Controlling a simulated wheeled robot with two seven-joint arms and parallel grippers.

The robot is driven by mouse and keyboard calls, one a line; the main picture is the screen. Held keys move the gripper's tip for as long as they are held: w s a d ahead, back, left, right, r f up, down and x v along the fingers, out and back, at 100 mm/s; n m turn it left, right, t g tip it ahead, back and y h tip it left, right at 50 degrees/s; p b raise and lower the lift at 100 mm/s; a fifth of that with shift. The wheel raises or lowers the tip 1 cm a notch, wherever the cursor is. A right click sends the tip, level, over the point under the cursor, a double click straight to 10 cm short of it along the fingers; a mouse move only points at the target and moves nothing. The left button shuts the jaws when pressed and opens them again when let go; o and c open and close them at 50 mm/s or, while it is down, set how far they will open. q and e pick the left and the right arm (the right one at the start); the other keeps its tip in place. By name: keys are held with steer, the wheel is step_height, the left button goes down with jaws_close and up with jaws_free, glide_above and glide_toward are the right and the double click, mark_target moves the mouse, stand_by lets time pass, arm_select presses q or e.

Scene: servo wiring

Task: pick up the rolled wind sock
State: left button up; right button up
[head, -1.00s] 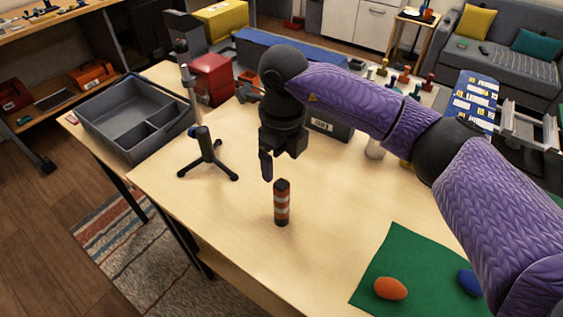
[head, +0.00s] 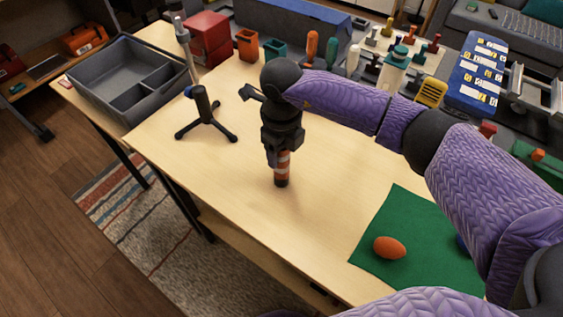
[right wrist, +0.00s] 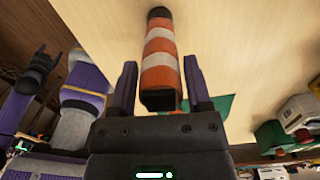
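The rolled wind sock (head: 282,166) is an orange-and-white striped roll with dark ends. It stands upright on the wooden table, its upper part hidden behind my right gripper (head: 277,160). In the right wrist view the wind sock (right wrist: 160,60) reaches between the two fingers of my right gripper (right wrist: 160,85). One finger is on each side of it, with narrow gaps showing, so the gripper looks open around it. What looks like my left gripper (right wrist: 40,62) is at the left edge of the right wrist view, too small to tell its opening.
A black tripod stand (head: 205,115) is left of the gripper, with a grey divided tray (head: 125,112) behind it. A green mat (head: 420,235) with an orange egg-shaped object (head: 389,247) lies at right. The table (head: 225,180) is bare around the wind sock.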

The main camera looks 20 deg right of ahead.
jaws_close()
